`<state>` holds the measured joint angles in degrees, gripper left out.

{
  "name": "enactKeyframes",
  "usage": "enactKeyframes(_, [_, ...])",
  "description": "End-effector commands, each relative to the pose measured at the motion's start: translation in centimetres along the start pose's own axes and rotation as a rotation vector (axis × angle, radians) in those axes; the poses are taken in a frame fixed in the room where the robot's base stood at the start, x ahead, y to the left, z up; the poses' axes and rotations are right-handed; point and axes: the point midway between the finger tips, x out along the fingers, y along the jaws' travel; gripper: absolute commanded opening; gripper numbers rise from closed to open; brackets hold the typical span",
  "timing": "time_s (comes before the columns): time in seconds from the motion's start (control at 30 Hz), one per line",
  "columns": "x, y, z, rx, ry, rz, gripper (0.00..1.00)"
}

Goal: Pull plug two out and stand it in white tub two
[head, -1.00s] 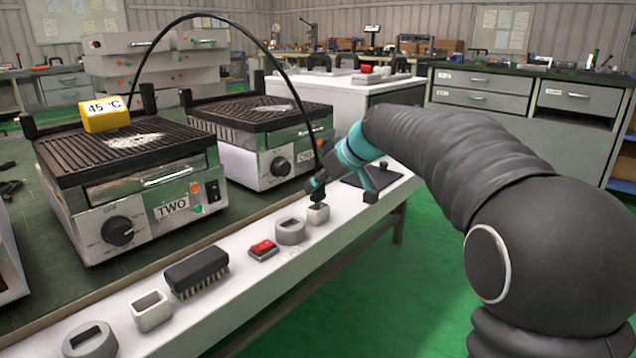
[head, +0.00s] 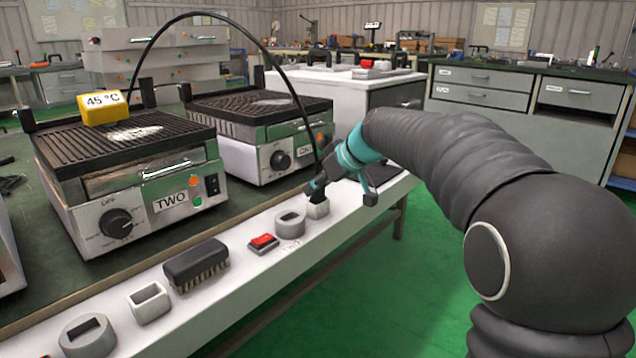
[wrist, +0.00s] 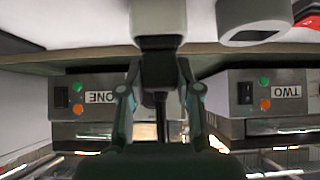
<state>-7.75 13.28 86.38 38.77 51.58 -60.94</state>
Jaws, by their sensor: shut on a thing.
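My gripper (head: 318,185) is shut on a black plug (wrist: 158,72), whose cable (head: 268,52) arcs high over both grills from behind the grill labelled TWO (head: 125,190). The plug points down at the mouth of a small white tub (head: 318,210) at the far end of the white ledge. The tub also shows at the top of the wrist view (wrist: 158,18). The plug's lower end meets the tub's rim; how deep it sits inside is hidden. A grey round socket (head: 290,226) with an empty slot stands beside that tub.
A red switch (head: 263,242), a black brush (head: 196,264), a second white tub (head: 150,304), empty, and another grey socket (head: 88,337) line the ledge. Grill ONE (head: 265,135) stands behind my gripper. A yellow 45 °C display (head: 102,107) sits on grill TWO. Green floor lies right of the ledge.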

Motion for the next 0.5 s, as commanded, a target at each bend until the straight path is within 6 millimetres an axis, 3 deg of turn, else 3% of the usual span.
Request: enactKeyframes(0.5, [0.80, 0.00, 0.82, 0.000, -0.001, 0.000, 0.00])
